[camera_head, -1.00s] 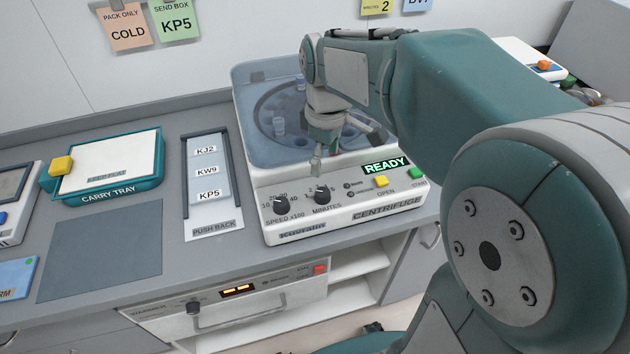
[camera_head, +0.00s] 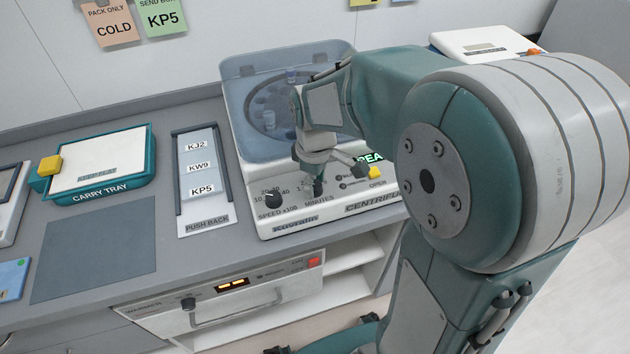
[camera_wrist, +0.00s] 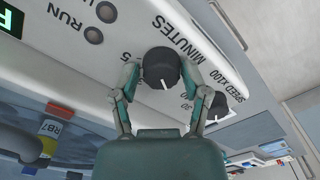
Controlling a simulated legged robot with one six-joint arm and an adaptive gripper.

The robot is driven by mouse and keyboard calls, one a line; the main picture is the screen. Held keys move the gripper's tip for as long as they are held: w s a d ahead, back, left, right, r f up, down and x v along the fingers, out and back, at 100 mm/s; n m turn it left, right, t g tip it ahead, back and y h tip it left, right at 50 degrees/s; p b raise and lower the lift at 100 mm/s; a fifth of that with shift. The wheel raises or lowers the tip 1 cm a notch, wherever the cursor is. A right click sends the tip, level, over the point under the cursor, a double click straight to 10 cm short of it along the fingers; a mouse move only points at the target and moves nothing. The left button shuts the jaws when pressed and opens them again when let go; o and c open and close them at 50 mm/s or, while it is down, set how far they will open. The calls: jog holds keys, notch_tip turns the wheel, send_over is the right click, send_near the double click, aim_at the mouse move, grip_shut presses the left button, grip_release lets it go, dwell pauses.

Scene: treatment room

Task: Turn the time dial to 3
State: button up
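The time dial, a black knob labelled MINUTES (camera_wrist: 160,64), is on the centrifuge's white front panel. In the head view the dial (camera_head: 319,187) is partly covered by my gripper (camera_head: 324,172). In the wrist view my gripper (camera_wrist: 160,70) is open, with one finger on each side of the dial. Whether the fingertips touch it is unclear. The dial's white pointer mark points toward the bottom of the wrist view.
The similar SPEED dial (camera_head: 272,199) is close beside the time dial; it also shows in the wrist view (camera_wrist: 217,106). The yellow OPEN button (camera_head: 375,172) is to the right. A grey mat (camera_head: 92,250) is bare.

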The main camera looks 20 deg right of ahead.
jog(key=shift+a, duration=0.1)
grip_shut()
jog(key=shift+m, duration=0.4)
jog(key=m, duration=0.4)
jog(key=shift+m, duration=0.4)
jog(key=m, duration=0.6)
jog(key=o, duration=0.7)
grip_release()
jog(key=shift+o, duration=0.2)
